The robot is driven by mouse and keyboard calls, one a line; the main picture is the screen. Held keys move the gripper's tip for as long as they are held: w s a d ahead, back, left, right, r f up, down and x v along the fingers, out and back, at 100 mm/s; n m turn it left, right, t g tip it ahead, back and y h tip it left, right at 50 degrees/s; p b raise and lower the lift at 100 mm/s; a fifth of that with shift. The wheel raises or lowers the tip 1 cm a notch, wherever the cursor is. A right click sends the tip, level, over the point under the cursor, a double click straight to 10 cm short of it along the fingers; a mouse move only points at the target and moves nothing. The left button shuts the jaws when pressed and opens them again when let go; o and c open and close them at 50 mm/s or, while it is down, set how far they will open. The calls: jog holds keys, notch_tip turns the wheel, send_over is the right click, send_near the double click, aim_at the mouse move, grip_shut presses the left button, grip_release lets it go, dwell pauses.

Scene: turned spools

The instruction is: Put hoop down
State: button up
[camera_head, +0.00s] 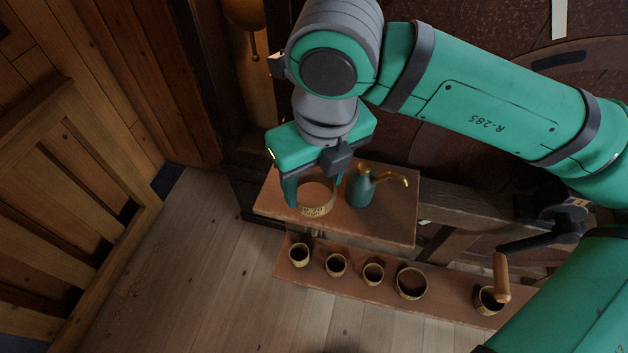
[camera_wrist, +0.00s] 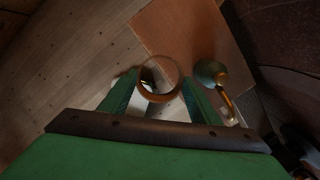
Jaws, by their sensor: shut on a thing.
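The hoop is a tan ring with dark marks on its outer side (camera_head: 317,210), below my gripper (camera_head: 312,188) in the head view. In the wrist view the hoop (camera_wrist: 159,97) sits between the two green fingers of my gripper (camera_wrist: 161,84), which are shut on it. The hoop shows against the upper wooden shelf (camera_head: 392,230), near its left part. In the wrist view it overlaps the left edge of the shelf board (camera_wrist: 190,40). I cannot tell whether its underside touches the shelf. My gripper hides part of its far side.
A green watering can with a brass spout (camera_head: 361,188) stands right of the hoop on the upper shelf. Several cups (camera_head: 336,265) stand along the lower shelf (camera_head: 340,289); a cup with a wooden handle (camera_head: 489,301) is at its right end. Wooden floor lies left.

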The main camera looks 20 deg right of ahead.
jog(key=w+f, duration=0.2)
jog(key=w+d+f, duration=0.1)
jog(key=w+f, duration=0.3)
jog(key=shift+w+d+f, duration=0.15)
jog(key=shift+w+d, duration=0.1)
jog(key=shift+w+f, duration=0.15)
jog(key=shift+f, duration=0.75)
jog(key=shift+w+f, duration=0.1)
jog(key=shift+f, duration=0.8)
jog(key=shift+d+f, duration=0.1)
jog(key=o, duration=1.1)
